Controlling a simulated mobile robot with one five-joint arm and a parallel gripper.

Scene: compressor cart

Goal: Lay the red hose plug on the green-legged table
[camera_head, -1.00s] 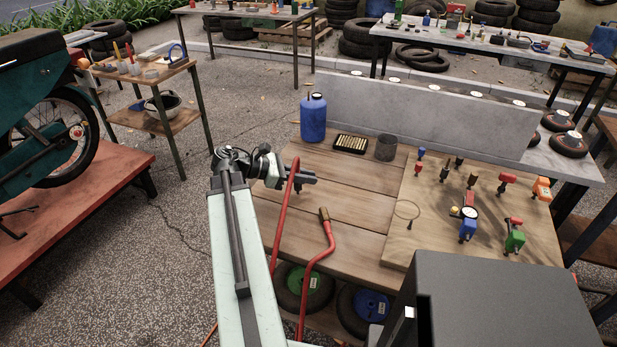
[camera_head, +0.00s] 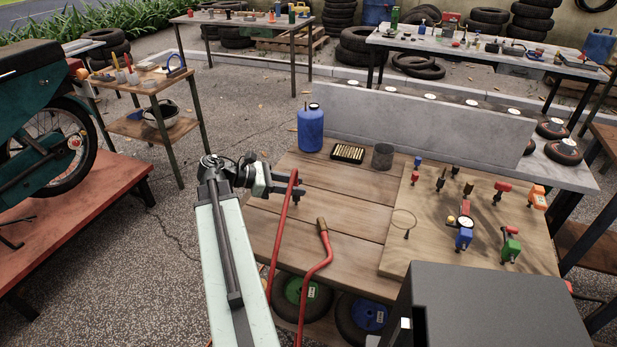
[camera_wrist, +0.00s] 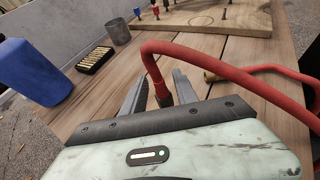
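A red hose (camera_head: 287,215) rises and bends over to a short dark end piece (camera_head: 297,195). In the wrist view this dark end (camera_wrist: 163,95) points down between the fingers of my gripper (camera_wrist: 160,88), with a visible gap at its left. My gripper (camera_head: 290,188) is open there, above the left part of the wooden bench. I cannot tell which of the two is the red hose plug. The small table with dark green legs (camera_head: 197,112) stands at the back left.
A second red hose with a brass end (camera_head: 322,225) bends up beside the first. A blue jug (camera_head: 311,130), a cartridge tray (camera_head: 347,153) and a grey cup (camera_head: 382,156) stand at the bench's back. The small table's top holds bottles and tools. Open floor separates it from the bench.

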